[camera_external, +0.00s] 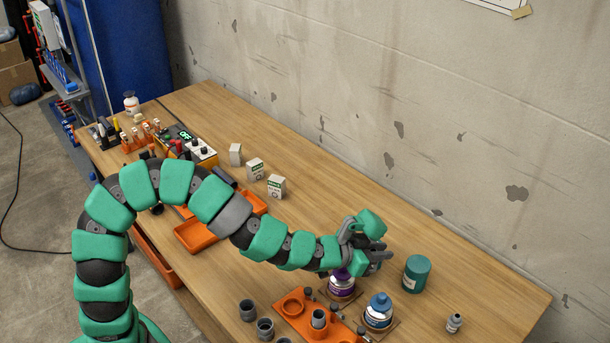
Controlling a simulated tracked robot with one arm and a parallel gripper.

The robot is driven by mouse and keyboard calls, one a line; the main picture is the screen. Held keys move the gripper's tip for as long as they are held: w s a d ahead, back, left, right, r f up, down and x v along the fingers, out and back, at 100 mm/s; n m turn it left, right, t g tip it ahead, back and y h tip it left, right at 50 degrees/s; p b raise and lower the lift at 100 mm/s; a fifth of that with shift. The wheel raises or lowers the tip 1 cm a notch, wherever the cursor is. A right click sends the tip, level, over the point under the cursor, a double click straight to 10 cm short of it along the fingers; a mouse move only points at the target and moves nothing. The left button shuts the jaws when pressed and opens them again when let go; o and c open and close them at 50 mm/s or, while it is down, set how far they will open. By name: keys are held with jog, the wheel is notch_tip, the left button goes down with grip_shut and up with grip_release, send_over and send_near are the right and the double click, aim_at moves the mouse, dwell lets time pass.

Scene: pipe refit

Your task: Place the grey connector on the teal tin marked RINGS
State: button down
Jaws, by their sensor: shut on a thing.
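The teal tin (416,275) stands upright on the table, right of my gripper; its marking is not readable here. My gripper (376,261) is above the table, to the left of the teal tin and apart from it, near the purple-labelled tin. It is shut on a small grey piece, which looks like the grey connector; the fingers hide most of it.
A purple-labelled tin (341,286) and a blue-topped tin (379,311) stand close by.

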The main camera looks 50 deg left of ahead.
jog(key=w+d, duration=0.1)
jog(key=w, duration=0.3)
jog(key=w+d+f+b, duration=0.1)
jog(key=w+d, duration=0.1)
jog(key=w, duration=0.2)
jog(key=w+d, duration=0.1)
jog(key=w, duration=0.3)
jog(key=shift+w+d+f, duration=0.2)
jog(key=shift+w+d, duration=0.1)
jog(key=shift+d, duration=0.1)
jog(key=shift+w+d, duration=0.25)
jog(key=shift+w, duration=0.45)
jog(key=shift+f+b, duration=1.25)
jog(key=shift+f, duration=0.6)
jog(key=c, duration=1.4)
grip_release()
jog(key=shift+o, duration=0.2)
jog(key=shift+r, duration=0.15)
jog(key=p+v, duration=0.2)
jog(key=v, duration=1)
